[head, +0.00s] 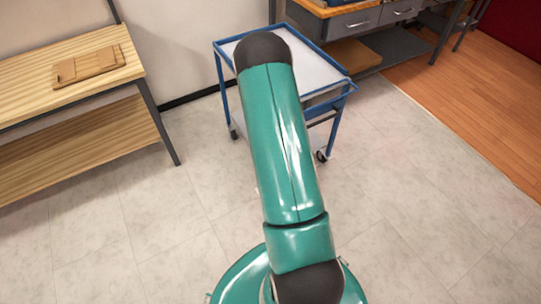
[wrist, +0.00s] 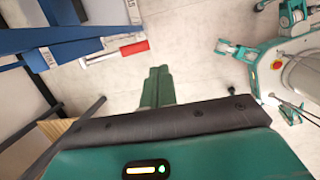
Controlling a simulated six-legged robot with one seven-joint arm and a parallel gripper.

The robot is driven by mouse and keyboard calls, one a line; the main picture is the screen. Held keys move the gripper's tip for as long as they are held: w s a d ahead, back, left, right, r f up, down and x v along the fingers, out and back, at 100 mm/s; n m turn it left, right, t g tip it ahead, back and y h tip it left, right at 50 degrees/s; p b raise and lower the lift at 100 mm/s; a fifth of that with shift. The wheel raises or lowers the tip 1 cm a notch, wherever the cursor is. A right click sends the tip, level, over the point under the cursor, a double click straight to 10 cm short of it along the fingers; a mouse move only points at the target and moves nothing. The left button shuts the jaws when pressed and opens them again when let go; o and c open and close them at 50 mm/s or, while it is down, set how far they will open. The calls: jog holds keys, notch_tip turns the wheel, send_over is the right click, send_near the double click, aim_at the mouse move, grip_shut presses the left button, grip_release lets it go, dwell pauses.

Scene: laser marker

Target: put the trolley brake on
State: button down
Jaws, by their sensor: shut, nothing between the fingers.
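The trolley (head: 338,90) has a blue frame, a pale top and dark castors, and stands beyond my arm in the head view. My arm hides much of its middle. In the wrist view, blue trolley parts (wrist: 70,35) fill the upper left. A pale bar with a red end (wrist: 134,49) sticks out from them; it looks like the brake lever. My gripper (wrist: 158,70) shows as two green fingers close together, shut and empty. In the picture it lies just below and right of the red end, with no contact visible. The head view does not show my gripper.
A wooden bench (head: 75,70) with a brown board (head: 85,66) on it stands at the left. A grey drawer workbench (head: 355,22) is behind the trolley at the right. The tiled floor (head: 420,190) is clear at front right.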

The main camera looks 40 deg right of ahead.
jog(key=shift+s+a+r, duration=0.25)
jog(key=shift+r, duration=0.4)
jog(key=shift+s+a+r, duration=0.2)
jog(key=shift+a+r, duration=0.05)
jog(key=shift+r, duration=0.35)
jog(key=a+r+m+t, duration=0.1)
jog(key=a+r+m, duration=0.45)
jog(key=r, duration=0.85)
jog(key=a+r+m+t, duration=0.1)
jog(key=a+r+m, duration=0.1)
jog(key=a+r, duration=0.9)
jog(key=s+a+r+m+t+y, duration=0.2)
jog(key=s+a+r+m, duration=0.6)
jog(key=s+a+r, duration=0.6)
notch_tip(320, 180, up, 3)
jog(key=shift+s+f+t+y, duration=0.25)
jog(key=shift+s+t, duration=0.25)
jog(key=shift+s, duration=0.35)
